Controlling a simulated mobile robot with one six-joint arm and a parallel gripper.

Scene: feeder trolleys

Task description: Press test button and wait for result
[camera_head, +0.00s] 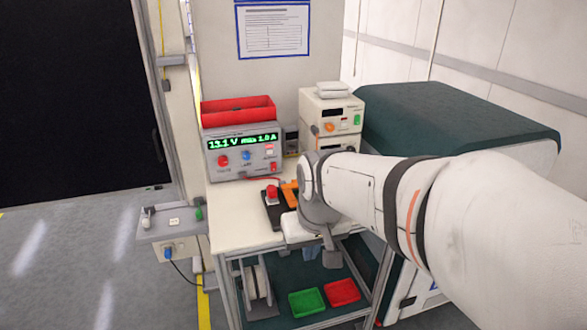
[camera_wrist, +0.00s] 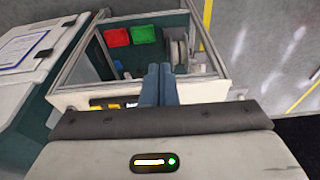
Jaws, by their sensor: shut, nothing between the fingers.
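A red push button (camera_head: 272,192) sits on a small black base on the white trolley top (camera_head: 232,225). It shows in the head view, just left of my arm's end; I cannot make it out in the wrist view. An orange piece (camera_head: 289,190) lies right beside it, partly behind my arm. Behind stands a grey power supply (camera_head: 230,165) with a lit green display reading about 13.1 V, max 1.0 A. My gripper's blue fingers (camera_wrist: 158,84) are together and empty in the wrist view, near the trolley's edge. My arm mostly hides them in the head view.
A red bin (camera_head: 238,111) sits on the power supply. Stacked cream instruments (camera_head: 331,115) stand to its right. Green (camera_head: 307,302) and red (camera_head: 342,292) trays lie on the lower shelf. A dark green-topped cabinet (camera_head: 450,115) stands right; open floor lies left.

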